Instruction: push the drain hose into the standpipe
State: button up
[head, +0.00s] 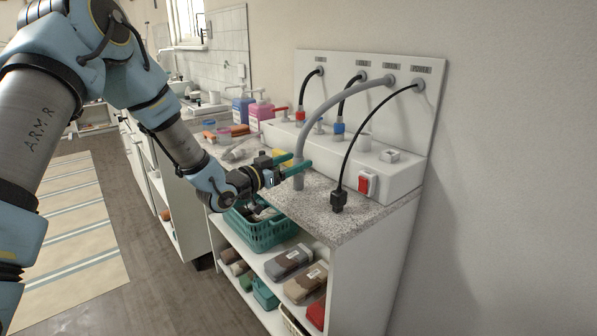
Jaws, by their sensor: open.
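The grey drain hose (327,103) arches from the upper part of the white back panel and comes down over the counter. Its lower end (298,182) hangs at or just above the granite top; contact is hard to tell. My gripper (297,162) has teal fingers, reaches in from the left and is open. Its fingertips are at the hose just above the lower end, seemingly one on either side. I cannot clearly pick out the standpipe; a short pale upright stub (365,141) stands on the white box, and another part is half hidden behind the hose.
A black cable with a plug (338,201) hangs in front, beside a red switch (367,184). Red (300,115) and blue (338,131) taps carry black hoses behind. Bottles and tubs stand at the back left. A teal basket (262,233) sits below my gripper.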

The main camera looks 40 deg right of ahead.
jog(key=d+p, duration=0.1)
jog(key=d, duration=0.1)
jog(key=d+p, duration=0.1)
jog(key=d, duration=0.2)
jog(key=shift+w+f, duration=0.15)
jog(key=shift+c, duration=0.2)
grip_shut()
